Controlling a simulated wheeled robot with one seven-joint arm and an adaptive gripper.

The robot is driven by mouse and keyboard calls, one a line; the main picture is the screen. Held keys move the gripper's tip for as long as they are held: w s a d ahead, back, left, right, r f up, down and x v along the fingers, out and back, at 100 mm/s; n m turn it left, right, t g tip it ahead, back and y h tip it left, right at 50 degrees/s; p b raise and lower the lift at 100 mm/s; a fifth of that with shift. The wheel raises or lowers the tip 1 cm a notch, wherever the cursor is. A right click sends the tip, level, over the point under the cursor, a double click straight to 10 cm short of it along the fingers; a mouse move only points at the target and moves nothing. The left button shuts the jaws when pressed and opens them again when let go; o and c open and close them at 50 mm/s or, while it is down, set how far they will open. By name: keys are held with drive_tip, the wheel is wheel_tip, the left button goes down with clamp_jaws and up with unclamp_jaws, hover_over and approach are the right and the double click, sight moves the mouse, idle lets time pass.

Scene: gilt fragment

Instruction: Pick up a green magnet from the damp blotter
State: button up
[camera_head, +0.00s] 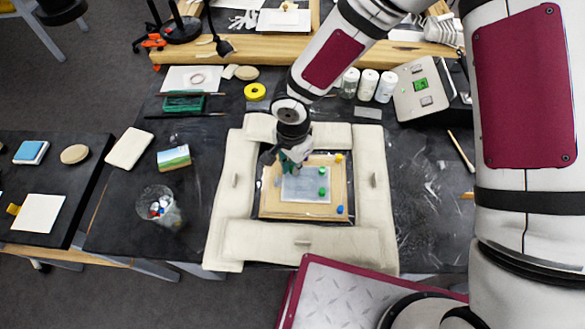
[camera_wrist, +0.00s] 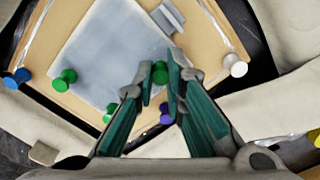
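My gripper (camera_wrist: 160,72) is at the upper-left part of the damp blotter (camera_head: 305,186), a pale grey sheet on a tan board. Two other green magnets, (camera_wrist: 65,78) and (camera_wrist: 110,112), are on or beside the blotter. They also show at its right side in the head view, as an upper magnet (camera_head: 322,172) and a lower magnet (camera_head: 322,191).
Padded cream bolsters (camera_head: 370,190) surround the board. A white knob (camera_wrist: 235,66), a purple magnet (camera_wrist: 166,116) and a blue magnet (camera_wrist: 14,78) sit near the blotter. A grey metal piece (camera_wrist: 168,17) lies across its far edge. A clear cup (camera_head: 160,208) stands left.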

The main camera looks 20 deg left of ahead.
drive_tip(key=shift+r, duration=0.1)
drive_tip(key=shift+w+r, duration=0.1)
drive_tip(key=shift+r, duration=0.75)
drive_tip(key=shift+s+d+r+b, duration=0.15)
drive_tip(key=shift+s+r+b, duration=0.1)
drive_tip(key=shift+r, duration=0.2)
drive_tip(key=shift+s+d+r+b, duration=0.15)
drive_tip(key=shift+s+r, duration=0.1)
drive_tip(key=shift+r, duration=0.2)
drive_tip(key=s+d, duration=0.2)
drive_tip(key=s, duration=0.1)
drive_tip(key=s+d+r, duration=0.1)
drive_tip(key=s+d, duration=0.1)
drive_tip(key=s, duration=0.2)
drive_tip(key=s+d+b, duration=0.1)
drive_tip(key=s+d, duration=0.1)
drive_tip(key=s, duration=0.2)
drive_tip(key=shift+s+d+r, duration=0.15)
drive_tip(key=shift+s+d, duration=0.05)
drive_tip(key=shift+d, duration=0.15)
drive_tip(key=shift+s+d+p, duration=0.45)
drive_tip(key=shift+s+p, duration=0.2)
drive_tip(key=shift+p, duration=0.2)
